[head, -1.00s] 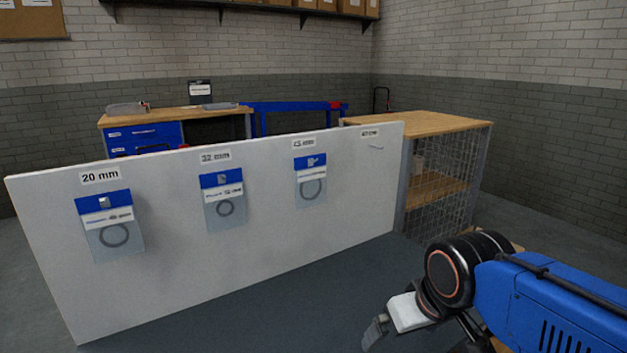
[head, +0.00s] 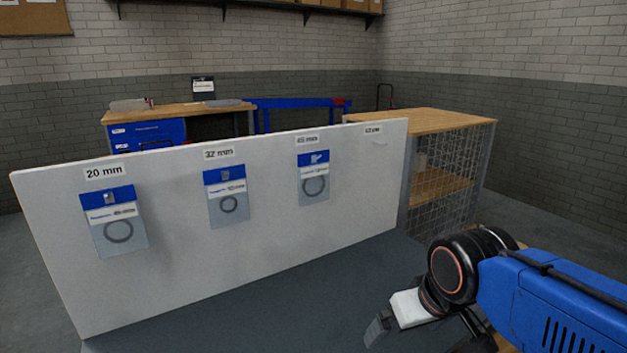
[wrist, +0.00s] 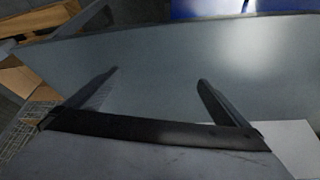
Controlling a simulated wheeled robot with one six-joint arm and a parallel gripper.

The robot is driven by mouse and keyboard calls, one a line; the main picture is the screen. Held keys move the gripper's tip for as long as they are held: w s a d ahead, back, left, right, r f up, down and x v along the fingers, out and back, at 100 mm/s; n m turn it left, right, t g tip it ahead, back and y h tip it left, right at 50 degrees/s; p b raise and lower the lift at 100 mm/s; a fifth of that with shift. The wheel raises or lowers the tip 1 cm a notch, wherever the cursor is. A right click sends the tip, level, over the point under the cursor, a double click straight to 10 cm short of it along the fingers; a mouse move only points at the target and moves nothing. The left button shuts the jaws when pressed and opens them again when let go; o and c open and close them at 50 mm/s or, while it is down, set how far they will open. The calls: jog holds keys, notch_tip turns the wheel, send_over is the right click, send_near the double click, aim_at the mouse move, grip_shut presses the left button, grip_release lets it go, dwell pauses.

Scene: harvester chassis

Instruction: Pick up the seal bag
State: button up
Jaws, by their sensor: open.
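Three seal bags hang on a white upright board (head: 270,235) in the head view. Each has a blue header, a white label and a clear pouch with a dark ring. The left bag (head: 114,222) hangs under the 20 mm label, the middle bag (head: 228,198) under 32 mm, and the right bag (head: 313,178) under a label that is hard to read. My gripper (head: 380,325) is low at the lower right, apart from the board and bags. In the wrist view my gripper (wrist: 155,90) has its two fingers spread, with nothing between them.
A fourth label (head: 373,129) and an empty hook (head: 380,143) are at the board's right end. A wood-topped mesh cabinet (head: 425,122) stands behind it on the right. A workbench with blue drawers (head: 146,133) is at the back left. Dark grey surface (head: 270,305) lies clear before the board.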

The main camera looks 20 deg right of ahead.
jog(key=w+a+r+n, duration=0.1)
jog(key=w+r, duration=0.6)
jog(key=r, duration=0.2)
jog(key=w+a+r, duration=0.1)
jog(key=w+r, duration=0.6)
jog(key=r, duration=0.3)
jog(key=n+y, duration=0.1)
jog(key=n, duration=0.1)
send_near(314, 165)
jog(key=shift+g, duration=0.3)
jog(key=x, duration=0.5)
jog(key=shift+w+d, duration=0.15)
jog(key=shift+w+x, duration=0.2)
jog(key=shift+x, duration=1.2)
jog(key=shift+w+x, duration=0.15)
jog(key=shift+x, duration=1.2)
jog(key=shift+r, duration=0.2)
jog(key=shift+c, duration=0.6)
jog(key=c, duration=1)
